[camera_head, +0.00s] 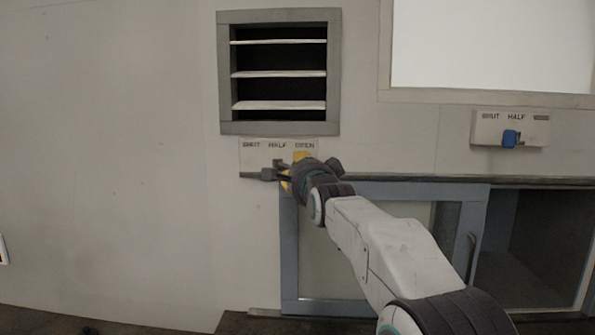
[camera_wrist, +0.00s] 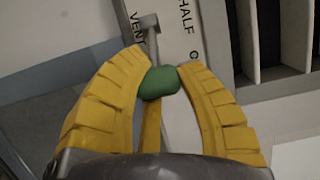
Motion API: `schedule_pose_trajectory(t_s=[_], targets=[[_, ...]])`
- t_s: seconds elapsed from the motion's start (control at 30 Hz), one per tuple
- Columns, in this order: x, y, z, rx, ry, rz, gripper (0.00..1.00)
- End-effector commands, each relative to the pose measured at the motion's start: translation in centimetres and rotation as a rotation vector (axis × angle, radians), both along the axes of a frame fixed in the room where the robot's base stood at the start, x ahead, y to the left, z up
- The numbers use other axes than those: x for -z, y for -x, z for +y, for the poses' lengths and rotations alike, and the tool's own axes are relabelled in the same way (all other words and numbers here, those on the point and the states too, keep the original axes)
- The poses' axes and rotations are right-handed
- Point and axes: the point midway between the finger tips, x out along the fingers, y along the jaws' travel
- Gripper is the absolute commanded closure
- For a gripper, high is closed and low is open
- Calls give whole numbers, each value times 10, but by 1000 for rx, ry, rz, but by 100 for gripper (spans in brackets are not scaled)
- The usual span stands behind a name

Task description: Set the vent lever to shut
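The vent lever shows in the wrist view as a grey stem (camera_wrist: 152,38) with a green knob (camera_wrist: 158,83). My gripper (camera_wrist: 160,62) has its two yellow fingers on either side of the green knob, apparently touching it. In the head view my gripper (camera_head: 294,172) is at the label plate (camera_head: 249,160) marked SHUT, HALF and OPEN, and it hides the knob. The lever's exact setting is hard to tell. The vent (camera_head: 224,75) above the plate shows several pale slats with dark gaps between them.
A second plate (camera_head: 482,132) with a blue-knobbed lever (camera_head: 511,138) is on the wall at the right. A blue-grey framed door (camera_head: 290,250) and an open dark compartment (camera_head: 535,235) lie below. The wall at the left is clear.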

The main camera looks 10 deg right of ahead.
Motion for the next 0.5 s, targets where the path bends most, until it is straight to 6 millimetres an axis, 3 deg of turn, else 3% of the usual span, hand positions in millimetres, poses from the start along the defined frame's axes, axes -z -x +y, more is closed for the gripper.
schedule_pose_trajectory(t_s=[0.2, 0.5], targets=[[5, -1, 0, 0, 0, 12, 99], [9, -1, 0, 1, 0, 17, 100]])
